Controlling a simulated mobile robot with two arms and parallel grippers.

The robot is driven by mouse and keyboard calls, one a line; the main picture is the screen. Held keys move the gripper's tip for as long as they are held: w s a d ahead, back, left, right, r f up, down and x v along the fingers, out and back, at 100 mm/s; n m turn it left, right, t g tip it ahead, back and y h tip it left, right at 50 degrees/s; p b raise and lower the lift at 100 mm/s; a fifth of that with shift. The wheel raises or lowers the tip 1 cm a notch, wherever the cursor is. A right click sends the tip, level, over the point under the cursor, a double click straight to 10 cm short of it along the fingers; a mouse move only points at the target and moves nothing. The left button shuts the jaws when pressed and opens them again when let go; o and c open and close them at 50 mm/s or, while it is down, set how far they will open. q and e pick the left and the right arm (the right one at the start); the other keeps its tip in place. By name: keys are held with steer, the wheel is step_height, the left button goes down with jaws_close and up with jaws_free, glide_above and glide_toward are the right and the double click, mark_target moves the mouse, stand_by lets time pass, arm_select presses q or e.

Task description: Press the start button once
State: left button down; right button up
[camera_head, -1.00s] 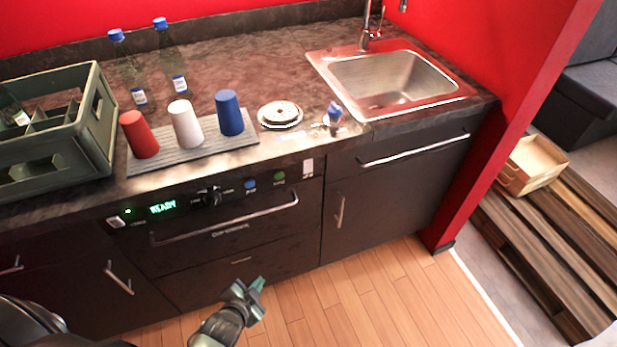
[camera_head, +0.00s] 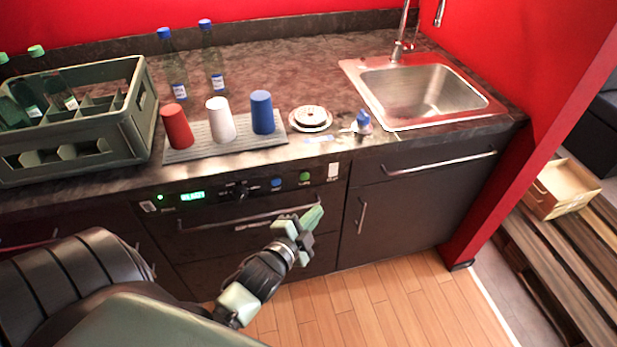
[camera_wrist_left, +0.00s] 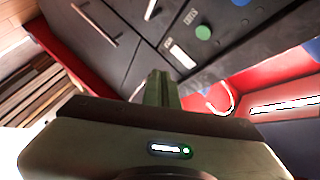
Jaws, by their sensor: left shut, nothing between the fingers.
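A dark control panel (camera_head: 222,194) on the counter's front carries a round green button (camera_head: 305,177) and a blue button (camera_head: 276,184). Their small labels are too small to read. The green button also shows in the left wrist view (camera_wrist_left: 203,33), above and right of the fingers, with part of the blue button (camera_wrist_left: 240,2) at the top edge. My left gripper (camera_head: 313,216) is shut and empty. It appears just below the green button in the head view, and the fingers (camera_wrist_left: 160,88) do not appear to touch it. My right gripper is not in view.
A lit green display (camera_head: 192,196) and a black knob (camera_head: 240,192) are on the panel. An oven handle (camera_head: 235,217) runs below it. Cups (camera_head: 220,122), a bottle crate (camera_head: 150,125) and a sink (camera_head: 420,90) are on the counter. The wood floor (camera_head: 375,295) is clear.

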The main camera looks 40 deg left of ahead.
mark_target(305, 177)
arm_select(q)
steer(key=shift+w+a+b, duration=0.4)
steer(key=shift+w+a, duration=1.05)
steer(key=shift+a, duration=0.25)
steer(key=shift+w+a+b, duration=0.35)
steer(key=shift+w+a, duration=1.05)
steer(key=shift+a, duration=0.25)
steer(key=shift+w+a, duration=0.25)
steer(key=shift+a, duration=0.05)
steer(key=shift+w+a, duration=0.25)
steer(key=shift+a, duration=0.05)
stand_by(0.4)
steer(key=shift+p, duration=0.3)
steer(key=shift+s+d+p, duration=0.35)
steer(key=shift+s+d, duration=0.2)
steer(key=shift+d, duration=0.05)
